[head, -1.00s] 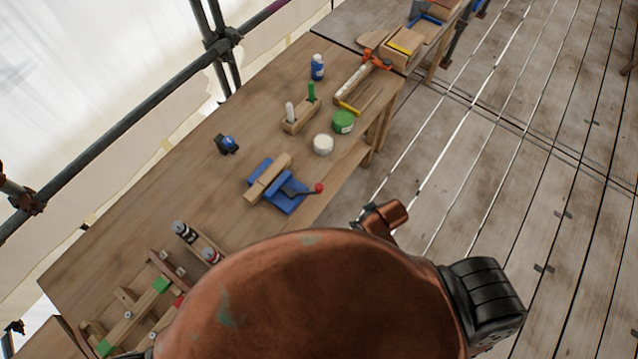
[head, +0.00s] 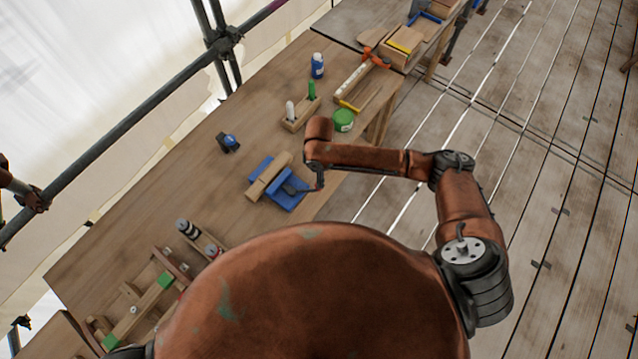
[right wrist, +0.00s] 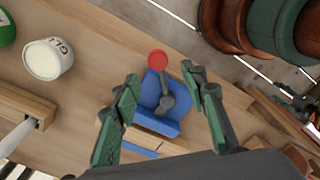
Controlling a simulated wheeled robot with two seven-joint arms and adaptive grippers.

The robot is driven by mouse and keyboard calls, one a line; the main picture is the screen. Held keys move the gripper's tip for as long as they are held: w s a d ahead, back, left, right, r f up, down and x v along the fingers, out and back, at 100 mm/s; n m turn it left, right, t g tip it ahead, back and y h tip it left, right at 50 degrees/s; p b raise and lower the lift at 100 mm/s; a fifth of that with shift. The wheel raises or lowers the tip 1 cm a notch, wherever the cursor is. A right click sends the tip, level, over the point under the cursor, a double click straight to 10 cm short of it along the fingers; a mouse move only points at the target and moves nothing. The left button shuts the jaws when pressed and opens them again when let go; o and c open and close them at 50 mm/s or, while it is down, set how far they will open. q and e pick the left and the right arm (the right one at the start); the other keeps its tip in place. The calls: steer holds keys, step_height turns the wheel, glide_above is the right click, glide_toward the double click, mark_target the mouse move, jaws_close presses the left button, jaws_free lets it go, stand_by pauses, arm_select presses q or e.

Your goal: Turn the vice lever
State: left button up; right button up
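The blue vice (head: 288,196) sits on the wooden bench with a wood block (head: 267,176) lying across it. In the right wrist view the vice (right wrist: 152,88) has a dark lever (right wrist: 164,84) ending in a red ball (right wrist: 158,59). The lever points up in that picture, toward the bench edge. My right gripper (right wrist: 163,82) is open and empty, its two fingers on either side of the lever in that view. I cannot tell whether they touch it. In the head view my right wrist hangs beside the vice and mostly hides the red ball. My left gripper is out of view.
A white tin (right wrist: 46,60), a green tin (head: 343,120) and a block with upright markers (head: 300,113) stand near the vice. A blue bottle (head: 317,66) is farther back. A wooden rack (head: 150,300) is at lower left.

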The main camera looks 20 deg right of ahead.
steer(key=shift+w+d+f, duration=0.1)
steer(key=shift+d+f, duration=0.1)
step_height(320, 180, down, 7)
steer(key=shift+f+p, duration=0.15)
steer(key=shift+p, duration=0.35)
steer(key=shift+c, duration=0.5)
jaws_close()
